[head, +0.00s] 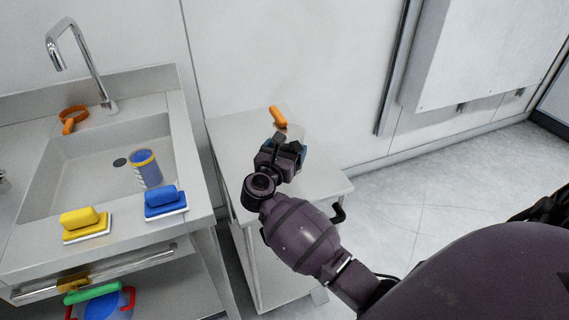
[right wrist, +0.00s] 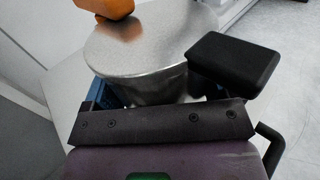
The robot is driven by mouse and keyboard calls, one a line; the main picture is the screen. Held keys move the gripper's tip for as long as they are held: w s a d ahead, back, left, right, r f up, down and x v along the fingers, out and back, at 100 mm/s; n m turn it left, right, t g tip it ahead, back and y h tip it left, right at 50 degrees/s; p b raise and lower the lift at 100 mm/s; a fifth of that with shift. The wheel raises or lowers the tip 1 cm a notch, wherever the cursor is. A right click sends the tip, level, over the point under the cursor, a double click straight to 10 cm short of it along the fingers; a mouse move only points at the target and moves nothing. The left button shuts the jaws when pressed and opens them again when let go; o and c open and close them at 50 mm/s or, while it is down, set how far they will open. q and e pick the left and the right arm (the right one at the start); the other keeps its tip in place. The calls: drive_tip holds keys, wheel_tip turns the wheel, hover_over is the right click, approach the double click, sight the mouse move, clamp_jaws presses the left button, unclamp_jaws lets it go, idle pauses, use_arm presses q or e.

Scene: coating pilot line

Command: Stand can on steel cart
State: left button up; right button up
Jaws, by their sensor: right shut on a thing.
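A silver metal can (right wrist: 140,50) with a flat round top stands between the fingers of my right gripper (right wrist: 165,88) in the right wrist view. The right gripper is shut on it. In the head view my right gripper (head: 285,152) is over the light-grey steel cart (head: 235,130), and it hides most of the can; only a pale sliver of its top (head: 297,130) shows. Whether the can's base touches the cart is hidden. My left gripper is not in view.
An orange handle-like thing (head: 278,117) is just behind the can. Left of the cart, a sink (head: 75,160) holds a blue-and-yellow container (head: 146,170). Yellow (head: 82,222) and blue (head: 163,201) brushes lie on its front edge. The cart's front right top is clear.

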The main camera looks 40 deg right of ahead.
drive_tip(key=shift+f+b, duration=0.4)
drive_tip(key=shift+f, duration=1.8)
drive_tip(key=shift+f, duration=0.15)
drive_tip(key=o, duration=1.2)
drive_tip(key=shift+c, duration=0.2)
